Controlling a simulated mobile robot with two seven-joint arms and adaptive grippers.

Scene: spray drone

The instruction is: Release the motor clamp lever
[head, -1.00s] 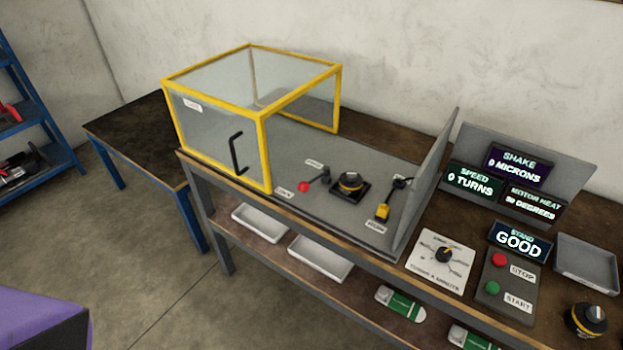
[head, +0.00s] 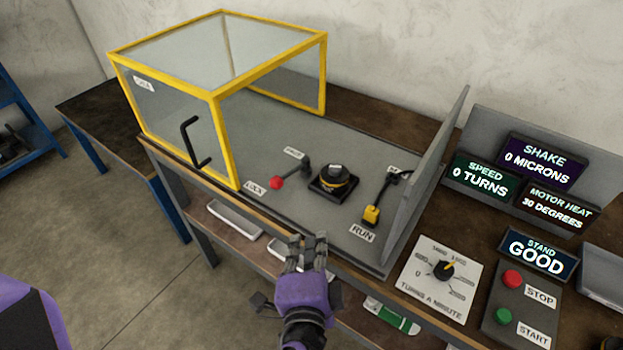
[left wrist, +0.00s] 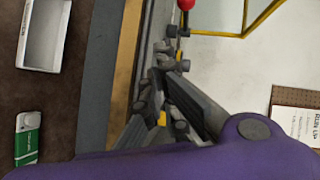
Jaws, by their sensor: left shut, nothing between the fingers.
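The motor clamp lever with a red knob (head: 276,183) stands on the grey stand plate, its knob over the LOCK label (head: 256,187) and its arm running up right to a dark pivot near a second label. The red knob also shows at the top of the left wrist view (left wrist: 185,4). The black and yellow motor (head: 334,178) sits in its square mount right of the lever. My left gripper (head: 308,240) is shut and empty at the bench's front edge, in front of and below the lever and not touching it. My right gripper is not in view.
The yellow-framed clear guard (head: 219,95) stands slid left, clear of the motor. A yellow-handled lever (head: 371,214) is at RUN. A grey upright panel (head: 428,180), dial plate (head: 440,278) and STOP/START box (head: 515,300) lie to the right. White trays (head: 235,219) are on the lower shelf.

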